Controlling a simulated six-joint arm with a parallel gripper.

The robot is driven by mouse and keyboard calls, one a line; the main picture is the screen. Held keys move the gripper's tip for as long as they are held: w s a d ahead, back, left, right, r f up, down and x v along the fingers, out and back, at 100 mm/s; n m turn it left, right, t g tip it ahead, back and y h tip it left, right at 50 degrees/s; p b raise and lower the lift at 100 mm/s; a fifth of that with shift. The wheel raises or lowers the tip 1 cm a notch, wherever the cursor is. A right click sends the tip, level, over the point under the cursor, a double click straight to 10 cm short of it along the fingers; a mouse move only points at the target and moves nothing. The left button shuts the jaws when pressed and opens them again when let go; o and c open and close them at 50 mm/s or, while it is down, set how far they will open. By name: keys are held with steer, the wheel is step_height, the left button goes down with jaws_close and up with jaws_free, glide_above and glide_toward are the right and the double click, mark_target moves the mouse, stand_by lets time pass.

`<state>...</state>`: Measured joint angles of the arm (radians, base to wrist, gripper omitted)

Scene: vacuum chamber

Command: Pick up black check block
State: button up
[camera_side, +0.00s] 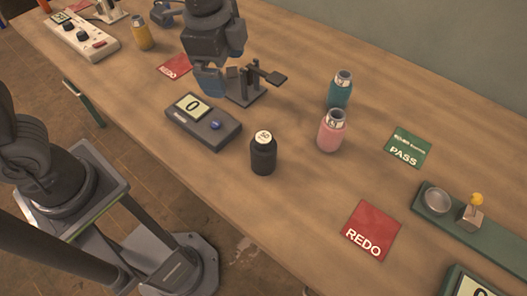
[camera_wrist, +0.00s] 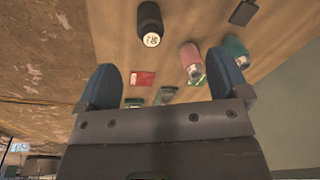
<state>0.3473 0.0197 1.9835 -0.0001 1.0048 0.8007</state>
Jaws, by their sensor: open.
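I see no plain black block. The black thing of that kind is a black bottle (camera_side: 263,155) with a pale marked cap, upright on the table in front of the grey scale (camera_side: 203,127). It also shows at the top of the wrist view (camera_wrist: 150,20). My gripper (camera_side: 210,82) is behind the scale and beside a dark stand (camera_side: 245,90), apart from the bottle. In the wrist view my gripper (camera_wrist: 163,82) has its blue fingers wide apart with nothing held between them.
A pink bottle (camera_side: 331,132) and a teal bottle (camera_side: 340,90) stand right of the black one. Flat mats include a green PASS (camera_side: 407,148) and a red REDO (camera_side: 371,231). A green board (camera_side: 470,225) lies at the right. Table left of the red mat is clear.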

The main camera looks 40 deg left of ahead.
mark_target(262, 134)
steer(key=d+f+m, duration=0.1)
steer(key=d+f, duration=0.1)
steer(key=w+d+f+m+g, duration=0.1)
steer(key=d+f+m, duration=0.1)
steer(key=w+d+f+m, duration=0.1)
steer(key=d, duration=0.1)
steer(key=shift+w+d+f+m+g+y, duration=0.2)
steer(key=shift+f+m+g+y, duration=0.1)
steer(key=shift+f+m, duration=0.1)
step_height(262, 134, down, 8)
steer(key=shift+r, duration=0.15)
steer(key=shift+s+d+f, duration=0.1)
steer(key=shift+d+f, duration=0.05)
steer(key=shift+f, duration=0.75)
steer(key=shift+s+d+f, duration=0.1)
steer(key=shift+f, duration=0.85)
steer(key=shift+s+d+f, duration=0.1)
steer(key=shift+d+f, duration=0.05)
steer(key=shift+f, duration=0.75)
steer(key=c, duration=1.2)
